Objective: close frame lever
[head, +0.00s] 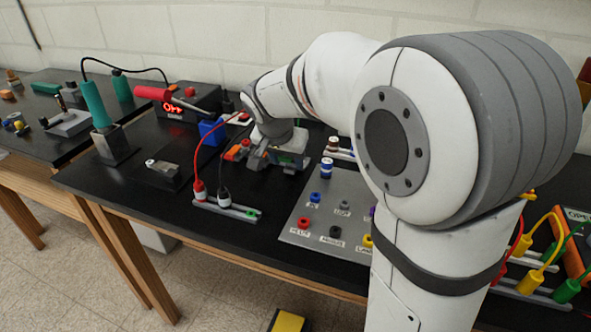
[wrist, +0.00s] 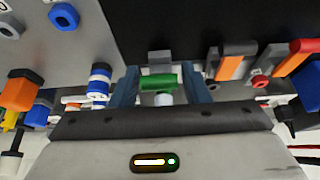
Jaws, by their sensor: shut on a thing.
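My gripper (wrist: 160,84) is over the black bench, with its two blue-grey fingers on either side of a green bar (wrist: 158,81). The green bar sits on a pale round post and looks like the lever's handle. It is held crosswise between the fingers. In the head view my gripper (head: 275,157) points down beside the back of the grey panel, and my wrist hides most of the lever and its frame. A grey block (wrist: 159,58) shows just beyond the green bar in the wrist view.
Orange and grey parts (head: 238,151) stand close left of my gripper. A rail with red and black plugs (head: 225,208) and cables is nearer the front. A grey labelled panel (head: 325,205) with coloured posts lies to the right. A blue block (head: 212,132) stands behind.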

